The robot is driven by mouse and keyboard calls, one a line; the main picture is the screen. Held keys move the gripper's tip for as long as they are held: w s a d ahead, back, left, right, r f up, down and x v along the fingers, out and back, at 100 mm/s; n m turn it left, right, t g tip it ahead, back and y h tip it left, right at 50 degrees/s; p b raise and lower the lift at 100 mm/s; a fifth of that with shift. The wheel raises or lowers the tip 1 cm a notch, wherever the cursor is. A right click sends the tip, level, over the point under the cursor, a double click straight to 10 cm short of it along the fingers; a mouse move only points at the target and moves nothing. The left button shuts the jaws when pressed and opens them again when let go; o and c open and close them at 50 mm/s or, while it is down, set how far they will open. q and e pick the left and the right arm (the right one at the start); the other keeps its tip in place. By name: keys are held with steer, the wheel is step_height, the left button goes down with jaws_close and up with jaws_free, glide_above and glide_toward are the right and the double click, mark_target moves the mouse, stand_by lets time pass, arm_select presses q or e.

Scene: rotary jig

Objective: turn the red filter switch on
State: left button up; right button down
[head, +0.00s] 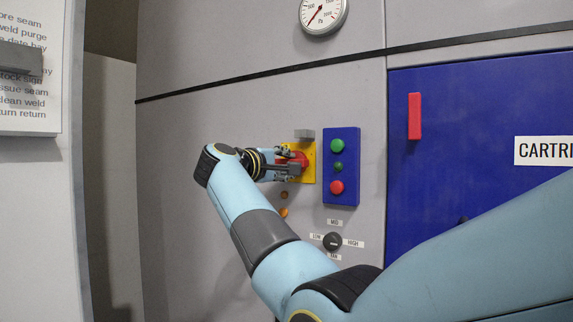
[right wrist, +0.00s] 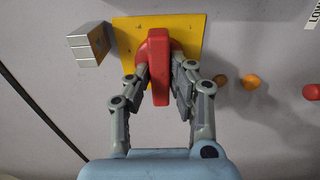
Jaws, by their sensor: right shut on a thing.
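The red filter switch (right wrist: 158,62) is a red handle on a round red base, mounted on a yellow plate (right wrist: 193,32) on the grey cabinet wall. My right gripper (right wrist: 160,88) has its two fingers on either side of the red handle and is shut on it. In the head view the switch (head: 301,158) on its yellow plate (head: 309,172) is partly covered by my right gripper (head: 291,165), which reaches it from the left side of the plate. My left gripper is not in view.
A grey block (head: 304,134) sticks out above the plate. A blue panel (head: 328,190) with green and red buttons is just right of the gripper. Orange knobs (head: 284,212) and a black dial (head: 332,241) are below. A blue door (head: 470,110) with a red handle (head: 414,116) is farther right.

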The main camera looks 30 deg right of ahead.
steer(key=shift+f, duration=0.1)
steer(key=n+b, duration=0.2)
steer(key=n, duration=1.6)
steer(key=shift+b, duration=0.35)
stand_by(0.5)
steer(key=c, duration=1.2)
jaws_free()
